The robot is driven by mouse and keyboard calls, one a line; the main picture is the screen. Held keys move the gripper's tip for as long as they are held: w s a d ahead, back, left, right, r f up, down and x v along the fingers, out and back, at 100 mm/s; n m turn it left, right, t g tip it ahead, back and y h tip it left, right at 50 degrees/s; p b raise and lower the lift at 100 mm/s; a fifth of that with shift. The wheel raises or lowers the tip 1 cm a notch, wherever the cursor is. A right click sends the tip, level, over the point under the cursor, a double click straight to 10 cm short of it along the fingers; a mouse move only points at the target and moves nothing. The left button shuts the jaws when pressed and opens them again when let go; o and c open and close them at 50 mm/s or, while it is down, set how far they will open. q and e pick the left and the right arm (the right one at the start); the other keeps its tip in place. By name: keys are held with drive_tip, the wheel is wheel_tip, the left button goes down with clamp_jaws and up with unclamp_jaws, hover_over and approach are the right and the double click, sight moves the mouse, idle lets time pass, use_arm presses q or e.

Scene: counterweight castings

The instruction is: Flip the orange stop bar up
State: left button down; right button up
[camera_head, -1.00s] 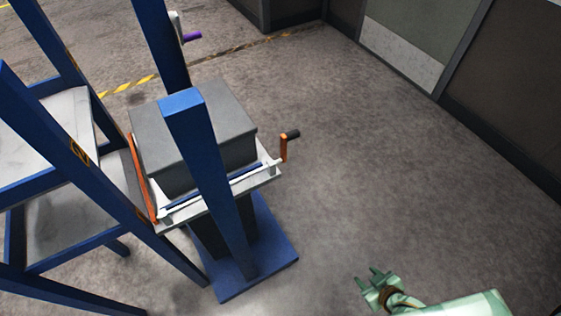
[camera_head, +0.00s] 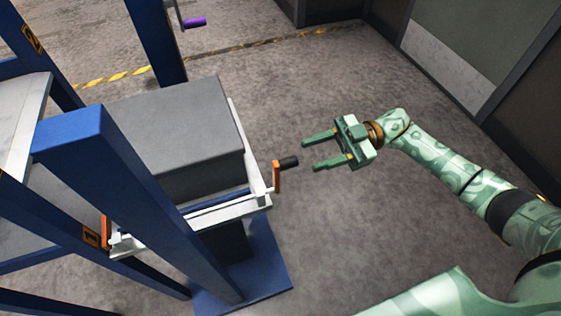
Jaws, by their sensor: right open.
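An orange bar (camera_head: 106,230) shows only as a short piece at the left end of the white carriage (camera_head: 220,212). The rest of it is hidden behind a blue post. A short orange crank arm (camera_head: 277,177) with a black handle (camera_head: 288,162) stands at the carriage's right corner. My right gripper (camera_head: 311,155) is open and empty, just right of the black handle and apart from it. Its fingers point left toward the handle. My left gripper is out of view.
A large grey block (camera_head: 170,120) sits on the carriage. Blue posts (camera_head: 75,135) rise in front of and behind it, over a blue base plate (camera_head: 265,275). A purple handle (camera_head: 195,22) is at the back. The floor to the right is open.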

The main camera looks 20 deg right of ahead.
sight(279, 166)
drive_tip(key=a, duration=0.9)
drive_tip(key=shift+s, duration=0.15)
drive_tip(key=shift+d, duration=0.1)
clamp_jaws()
